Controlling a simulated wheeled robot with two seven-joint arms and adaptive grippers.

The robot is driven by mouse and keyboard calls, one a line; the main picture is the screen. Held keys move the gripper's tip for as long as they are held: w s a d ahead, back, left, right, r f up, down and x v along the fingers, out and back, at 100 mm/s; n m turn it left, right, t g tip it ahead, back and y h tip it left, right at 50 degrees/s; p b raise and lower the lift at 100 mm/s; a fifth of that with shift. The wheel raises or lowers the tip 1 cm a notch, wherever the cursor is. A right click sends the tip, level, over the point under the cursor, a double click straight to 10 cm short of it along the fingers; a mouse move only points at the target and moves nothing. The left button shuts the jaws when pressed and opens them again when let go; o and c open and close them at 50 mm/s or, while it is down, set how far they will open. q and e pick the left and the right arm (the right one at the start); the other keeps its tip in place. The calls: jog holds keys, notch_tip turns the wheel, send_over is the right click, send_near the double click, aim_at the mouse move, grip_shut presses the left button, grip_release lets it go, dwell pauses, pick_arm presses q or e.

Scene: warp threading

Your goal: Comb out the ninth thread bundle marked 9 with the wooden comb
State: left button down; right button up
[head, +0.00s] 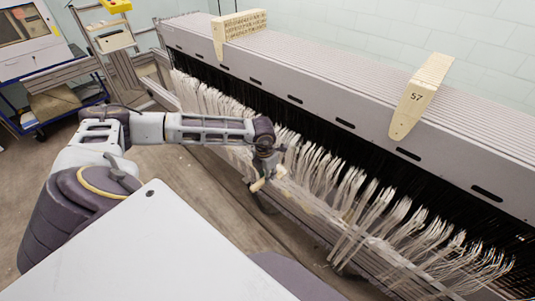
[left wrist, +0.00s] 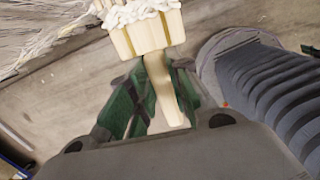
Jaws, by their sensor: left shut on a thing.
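My left gripper (head: 266,158) is at the front of the loom, close to the hanging white thread bundles (head: 345,200). It is shut on the handle of the wooden comb (head: 258,184). In the left wrist view the green fingers of the gripper (left wrist: 154,88) close around the handle, and the pale wooden comb (left wrist: 146,36) points away from them. White, fluffy thread-like material lies along the comb's far edge; I cannot tell how deep it sits in the teeth. The mark 9 is not readable in either view. My right gripper is not in view.
The long grey loom frame (head: 300,75) runs diagonally across the back. Two wooden marker pieces stand on it, one (head: 240,24) at the left and one marked 57 (head: 415,100) at the right. A blue cart (head: 50,100) stands at the far left. Bare floor (head: 190,190) shows before the loom.

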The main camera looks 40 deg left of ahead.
aim_at(282, 167)
pick_arm(q)
jog(key=shift+w, duration=0.2)
jog(key=shift+w+d+b, duration=0.15)
jog(key=shift+w+b, duration=0.25)
jog(key=shift+w, duration=1.4)
jog(key=shift+w+d+b, duration=0.15)
jog(key=shift+w+b, duration=0.2)
jog(key=shift+w, duration=1.45)
jog(key=shift+w+b, duration=0.3)
jog(key=shift+w, duration=0.35)
jog(key=shift+w+f+b, duration=0.1)
jog(key=shift+f+b, duration=1.5)
jog(key=shift+f, duration=0.2)
